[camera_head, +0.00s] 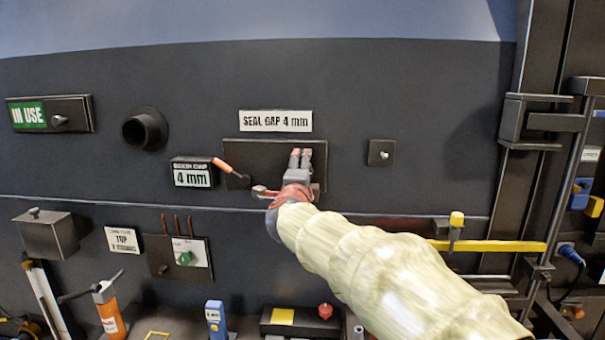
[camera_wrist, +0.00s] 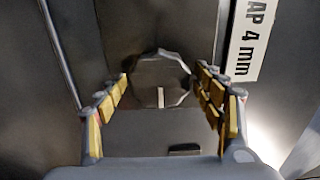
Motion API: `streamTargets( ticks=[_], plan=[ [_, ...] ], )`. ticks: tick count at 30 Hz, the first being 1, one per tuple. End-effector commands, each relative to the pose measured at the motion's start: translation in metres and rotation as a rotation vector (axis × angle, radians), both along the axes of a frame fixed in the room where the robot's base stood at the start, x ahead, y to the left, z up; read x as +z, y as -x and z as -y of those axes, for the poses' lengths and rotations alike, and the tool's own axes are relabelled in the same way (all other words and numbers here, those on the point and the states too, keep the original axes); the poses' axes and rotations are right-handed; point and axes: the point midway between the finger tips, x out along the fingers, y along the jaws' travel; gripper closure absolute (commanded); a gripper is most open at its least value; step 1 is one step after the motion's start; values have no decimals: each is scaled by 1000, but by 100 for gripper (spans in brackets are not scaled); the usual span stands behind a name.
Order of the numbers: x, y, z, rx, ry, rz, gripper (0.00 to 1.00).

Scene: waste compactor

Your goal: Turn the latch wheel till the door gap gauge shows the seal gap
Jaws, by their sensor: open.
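The sign "SEAL GAP 4 mm" (camera_head: 275,121) is on the dark wall in the head view. The door gap gauge (camera_head: 193,178) is a box at lower left of it, and its display reads 4 mm. My gripper (camera_head: 300,158) is in front of the dark plate (camera_head: 246,156) below the sign and hides part of it. In the wrist view my gripper (camera_wrist: 163,74) is open, with one padded finger at each side. A round dark thing with a pale mark, seemingly the latch wheel (camera_wrist: 160,76), shows between the fingers. I cannot tell whether they touch it.
An orange-handled lever (camera_head: 226,166) stands between the gauge and the plate. A small knob plate (camera_head: 381,153) is to the right. A round black pipe (camera_head: 144,129) juts out at left. A yellow bar (camera_head: 490,246) runs at lower right. Loose tools lie along the bottom.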

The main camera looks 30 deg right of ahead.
Motion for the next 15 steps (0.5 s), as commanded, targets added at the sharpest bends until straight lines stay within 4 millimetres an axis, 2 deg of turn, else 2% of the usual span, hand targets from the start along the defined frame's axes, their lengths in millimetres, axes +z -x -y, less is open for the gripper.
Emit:
streamTargets(
  ticks=[8,15],
  plan=[
    [1,6,-5,1,1,1,32],
    [2,40,-28,3,-1,3,32]
  ],
)
